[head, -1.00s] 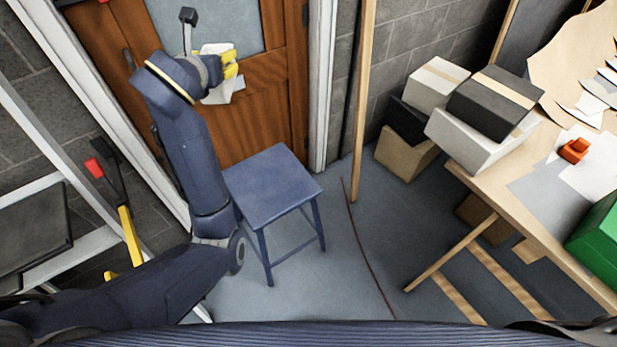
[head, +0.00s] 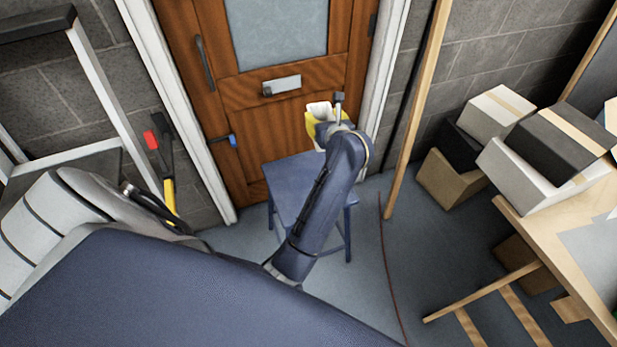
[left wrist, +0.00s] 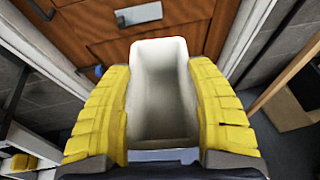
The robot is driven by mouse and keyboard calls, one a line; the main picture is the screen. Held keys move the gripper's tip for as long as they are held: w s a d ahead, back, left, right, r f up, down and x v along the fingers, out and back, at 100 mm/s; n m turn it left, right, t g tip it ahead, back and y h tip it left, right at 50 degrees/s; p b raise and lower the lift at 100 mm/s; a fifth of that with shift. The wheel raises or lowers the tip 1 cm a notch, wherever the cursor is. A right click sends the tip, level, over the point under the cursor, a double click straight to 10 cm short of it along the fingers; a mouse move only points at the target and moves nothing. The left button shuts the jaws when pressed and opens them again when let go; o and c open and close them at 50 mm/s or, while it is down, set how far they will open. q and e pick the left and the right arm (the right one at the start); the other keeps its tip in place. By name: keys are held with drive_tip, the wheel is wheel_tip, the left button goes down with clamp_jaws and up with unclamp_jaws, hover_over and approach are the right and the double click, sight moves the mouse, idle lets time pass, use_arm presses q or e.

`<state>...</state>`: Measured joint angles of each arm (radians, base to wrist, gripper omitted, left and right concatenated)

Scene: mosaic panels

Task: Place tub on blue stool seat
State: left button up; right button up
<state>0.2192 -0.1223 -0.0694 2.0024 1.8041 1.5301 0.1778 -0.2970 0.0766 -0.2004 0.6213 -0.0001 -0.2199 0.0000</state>
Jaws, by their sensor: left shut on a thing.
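A white tub (left wrist: 162,95) sits between the yellow fingers of my left gripper (left wrist: 163,115) in the left wrist view. The gripper is shut on it, and the tub looks empty inside. In the head view the tub (head: 319,109) shows as a small white part beside the left gripper (head: 318,125), mostly hidden by the wrist. The blue stool (head: 284,180) stands on the floor in front of the door. My left arm crosses over its seat and hides part of it. The gripper and tub appear near the stool's far right corner; their height above the seat is hard to tell. My right gripper is not in view.
A wooden door (head: 255,95) with a metal letter plate is behind the stool. Stacked boxes (head: 545,145) and a wooden workbench (head: 545,215) stand at the right. A wooden post (head: 417,110) rises right of the stool. The stool seat's left part is bare.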

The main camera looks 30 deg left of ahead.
use_arm(q)
drive_tip(key=shift+n+g+y, duration=0.6)
drive_tip(key=shift+n+g, duration=0.1)
drive_tip(key=shift+n, duration=0.2)
drive_tip(key=shift+s+a+f, duration=0.35)
drive_tip(key=shift+s+f, duration=0.15)
drive_tip(key=shift+f, duration=3.75)
drive_tip(key=shift+s+a+f, duration=0.35)
drive_tip(key=shift+s+f, duration=0.15)
drive_tip(key=shift+f, duration=3.7)
drive_tip(key=shift+s+a+f, duration=0.35)
drive_tip(key=shift+s+f, duration=0.15)
drive_tip(key=shift+f, duration=3.75)
drive_tip(key=o, duration=1.2)
drive_tip(key=shift+f, duration=0.1)
drive_tip(key=shift+v, duration=3.85)
